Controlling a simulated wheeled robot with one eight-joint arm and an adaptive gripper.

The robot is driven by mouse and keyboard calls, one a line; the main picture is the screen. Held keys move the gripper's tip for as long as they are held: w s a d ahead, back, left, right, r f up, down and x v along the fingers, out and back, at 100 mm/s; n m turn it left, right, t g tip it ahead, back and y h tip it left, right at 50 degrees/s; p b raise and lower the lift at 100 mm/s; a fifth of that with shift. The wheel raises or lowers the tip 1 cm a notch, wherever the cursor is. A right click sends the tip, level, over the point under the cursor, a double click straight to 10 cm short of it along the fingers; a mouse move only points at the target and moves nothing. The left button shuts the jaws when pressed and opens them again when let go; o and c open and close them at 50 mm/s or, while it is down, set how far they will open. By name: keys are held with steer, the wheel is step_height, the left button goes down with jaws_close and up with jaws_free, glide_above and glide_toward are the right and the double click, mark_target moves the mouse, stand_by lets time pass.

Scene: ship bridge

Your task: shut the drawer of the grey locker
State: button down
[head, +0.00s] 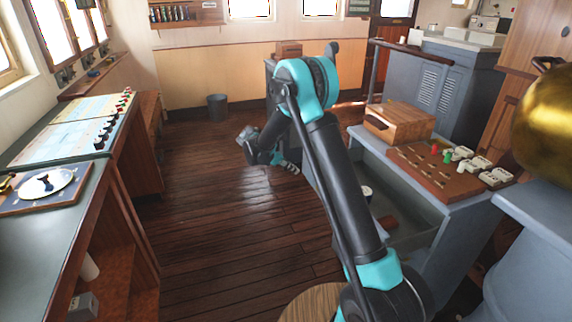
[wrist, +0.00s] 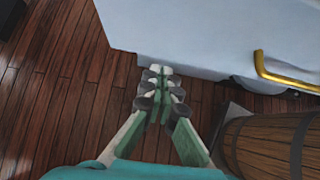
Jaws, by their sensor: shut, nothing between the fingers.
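The grey locker (head: 470,222) stands at the right in the head view, with its drawer (head: 405,186) open. A white-topped round item (head: 367,191) and a reddish-brown item (head: 386,222) show inside the drawer. My arm crosses in front and hides part of it. My gripper (head: 290,167) is beyond the arm, left of the locker, above the floor. In the wrist view my gripper (wrist: 161,78) is shut and empty, its fingertips close to the lower edge of a grey panel (wrist: 200,35) with a brass handle (wrist: 280,72). I cannot tell whether they touch.
A wooden box (head: 400,122) and a board with plugs (head: 450,168) lie on the locker. A wooden barrel (wrist: 262,140) stands right of my gripper in the wrist view. A chart counter (head: 45,225) runs along the left. The floor (head: 215,215) between is clear.

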steer(key=d, duration=0.2)
steer(key=w+d+f, duration=0.1)
steer(key=shift+w+d, duration=0.1)
steer(key=shift+d, duration=0.15)
steer(key=shift+w+d+r, duration=0.1)
steer(key=shift+w+d, duration=0.05)
steer(key=shift+d, duration=0.35)
steer(key=w+d, duration=0.2)
steer(key=d, duration=0.5)
steer(key=w+d, duration=0.2)
steer(key=d, duration=0.5)
steer(key=w+d, duration=0.3)
steer(key=d, duration=0.5)
